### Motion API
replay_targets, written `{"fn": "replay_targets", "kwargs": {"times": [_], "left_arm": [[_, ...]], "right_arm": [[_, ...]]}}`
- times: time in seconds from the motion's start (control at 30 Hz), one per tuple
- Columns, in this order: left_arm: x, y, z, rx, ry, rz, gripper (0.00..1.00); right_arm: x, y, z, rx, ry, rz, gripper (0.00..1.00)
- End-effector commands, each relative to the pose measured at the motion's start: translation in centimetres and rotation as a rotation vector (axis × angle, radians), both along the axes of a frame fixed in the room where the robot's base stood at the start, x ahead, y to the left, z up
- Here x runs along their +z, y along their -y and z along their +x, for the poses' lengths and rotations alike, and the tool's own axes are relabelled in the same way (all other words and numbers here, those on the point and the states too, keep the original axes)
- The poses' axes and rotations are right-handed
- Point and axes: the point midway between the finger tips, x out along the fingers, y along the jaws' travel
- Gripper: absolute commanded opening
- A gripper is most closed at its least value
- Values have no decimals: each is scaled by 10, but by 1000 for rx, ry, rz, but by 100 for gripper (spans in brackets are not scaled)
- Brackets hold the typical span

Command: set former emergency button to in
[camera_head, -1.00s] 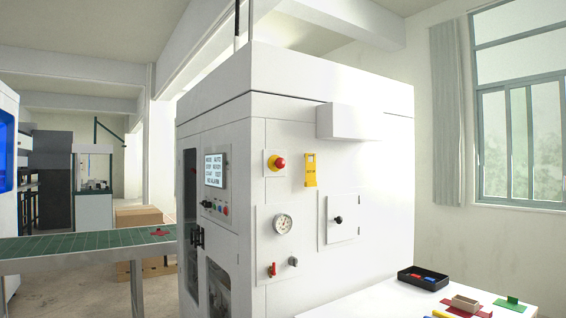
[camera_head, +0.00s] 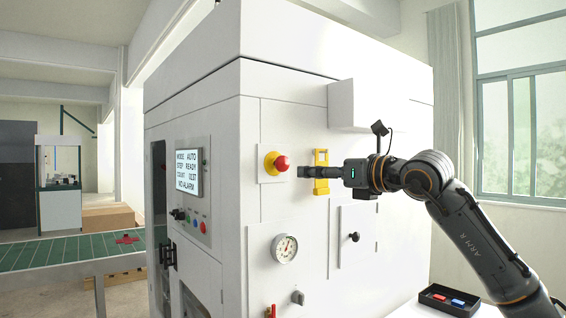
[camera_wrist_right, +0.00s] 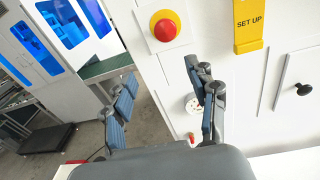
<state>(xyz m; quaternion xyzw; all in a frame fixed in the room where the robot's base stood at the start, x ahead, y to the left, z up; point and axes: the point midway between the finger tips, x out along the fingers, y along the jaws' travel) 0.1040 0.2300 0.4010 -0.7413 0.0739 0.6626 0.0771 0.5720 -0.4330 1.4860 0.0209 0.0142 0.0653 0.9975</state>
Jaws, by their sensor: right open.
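The emergency button (camera_head: 281,162) is a red mushroom head on a yellow collar, mounted on a pale plate on the white box former's (camera_head: 290,105) side wall. It also shows at the top of the right wrist view (camera_wrist_right: 164,28). My right gripper (camera_head: 304,172) reaches in from the right, its fingertips just right of the button in the head view. In the right wrist view its two fingers (camera_wrist_right: 163,77) are spread and empty, with the button beyond their tips. Whether they touch it, I cannot tell. My left gripper is not in view.
A yellow "SET UP" tag (camera_wrist_right: 250,24) hangs right of the button, partly behind my right gripper in the head view. A gauge (camera_head: 285,249) and a small door with a black knob (camera_head: 353,237) are below. The screen (camera_head: 188,173) reads "NO ALARM". A wall box (camera_head: 355,104) juts out above.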

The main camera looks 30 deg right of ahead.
Motion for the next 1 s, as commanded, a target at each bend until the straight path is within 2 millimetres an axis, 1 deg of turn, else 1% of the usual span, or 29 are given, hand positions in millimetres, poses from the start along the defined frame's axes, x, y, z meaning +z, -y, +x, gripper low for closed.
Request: {"fn": "replay_targets", "kwargs": {"times": [0.03,0.1,0.17,0.23,0.37,0.47,0.57,0.7,0.83,1.0], "left_arm": [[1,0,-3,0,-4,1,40],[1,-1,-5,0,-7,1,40],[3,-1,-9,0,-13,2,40],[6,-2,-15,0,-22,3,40],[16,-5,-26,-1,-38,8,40],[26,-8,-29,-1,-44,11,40],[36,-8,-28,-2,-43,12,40],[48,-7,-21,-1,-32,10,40],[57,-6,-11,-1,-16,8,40],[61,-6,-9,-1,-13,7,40]], "right_arm": [[9,6,-9,-28,16,-22,58],[14,10,-13,-50,23,-38,58],[15,10,-11,-55,24,-42,58],[16,10,-4,-55,24,-41,58],[18,8,19,-53,22,-39,58],[18,6,41,-52,22,-38,58],[19,4,63,-51,23,-37,58],[18,2,90,-51,23,-37,58],[17,1,108,-52,24,-37,58],[15,0,121,-53,25,-38,58]]}}
